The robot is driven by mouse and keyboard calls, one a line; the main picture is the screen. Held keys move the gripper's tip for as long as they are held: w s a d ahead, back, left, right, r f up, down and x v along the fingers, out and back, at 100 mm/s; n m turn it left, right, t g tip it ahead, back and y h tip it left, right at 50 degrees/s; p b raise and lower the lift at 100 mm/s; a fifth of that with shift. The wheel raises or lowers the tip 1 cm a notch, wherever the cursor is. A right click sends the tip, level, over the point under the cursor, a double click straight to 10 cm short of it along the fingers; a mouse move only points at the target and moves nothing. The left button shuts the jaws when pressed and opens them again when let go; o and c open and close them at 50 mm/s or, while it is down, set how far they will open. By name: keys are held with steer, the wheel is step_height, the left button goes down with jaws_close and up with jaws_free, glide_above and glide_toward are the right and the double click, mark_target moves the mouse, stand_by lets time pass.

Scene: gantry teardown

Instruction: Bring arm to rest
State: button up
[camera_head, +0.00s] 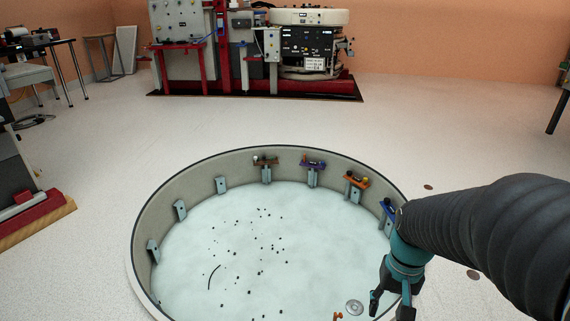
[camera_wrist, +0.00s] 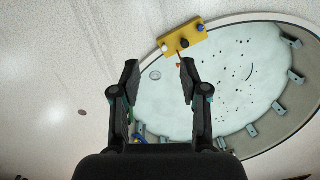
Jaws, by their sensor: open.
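My gripper (camera_head: 392,305) hangs at the lower right of the head view, over the right side of a round sunken pit (camera_head: 150,215). My dark, ribbed arm comes in from the right edge. In the wrist view my gripper (camera_wrist: 158,80) has its two dark fingers apart with nothing between them. The pit's pale floor (camera_wrist: 215,90) shows beyond and to the right of the fingers.
Small coloured fixtures, one orange (camera_head: 357,181) and one purple (camera_head: 313,163), sit along the pit wall. A yellow block (camera_wrist: 183,38) lies at the rim in the wrist view. Dark bits are scattered on the pit floor. Red-based machinery (camera_head: 260,85) stands behind. Open floor (camera_head: 80,150) lies left.

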steer(key=s+a+r+n+t+p, duration=0.1)
steer(key=s+a+r+t+p, duration=0.1)
steer(key=r, duration=0.6)
steer(key=s+a+r+n+t+p, duration=0.1)
steer(key=s+a+r+t+p, duration=0.1)
steer(key=r, duration=0.7)
steer(key=shift+s+a+r+n+t+h, duration=0.15)
steer(key=shift+s+a+n+t+h, duration=0.15)
steer(key=shift+s+a+t, duration=0.65)
steer(key=shift+w+d+t, duration=0.2)
steer(key=shift+t, duration=0.05)
